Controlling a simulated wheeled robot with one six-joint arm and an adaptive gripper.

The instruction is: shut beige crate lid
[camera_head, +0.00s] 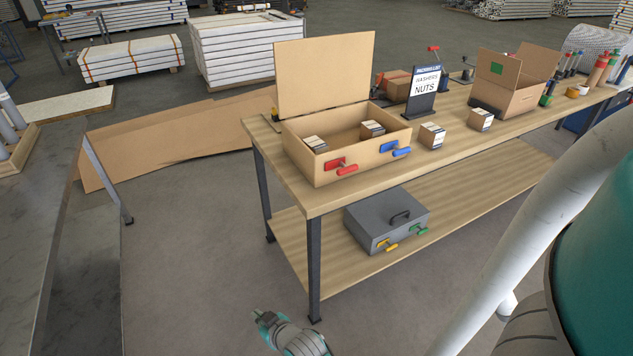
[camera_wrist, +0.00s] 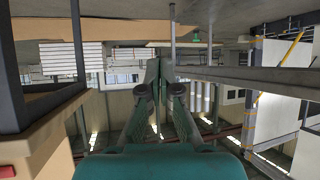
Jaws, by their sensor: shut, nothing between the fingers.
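The beige crate (camera_head: 340,162) stands on the near left part of the wooden workbench. Its lid (camera_head: 326,75) stands open and upright at the back edge. Two small labelled boxes sit inside the crate. A red latch (camera_head: 341,167) and a blue latch (camera_head: 395,149) are on its front face. My gripper (camera_head: 264,318) is low in front of the bench, left of its near leg and well apart from the crate. In the wrist view, which looks upside down, the fingers (camera_wrist: 152,75) are together and empty.
The bench (camera_head: 480,140) also bears two small labelled boxes (camera_head: 432,135), a sign (camera_head: 423,92) and an open cardboard box (camera_head: 510,85). A grey case (camera_head: 387,220) lies on the lower shelf. A dark-topped table (camera_head: 40,220) is at left. Floor between is clear.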

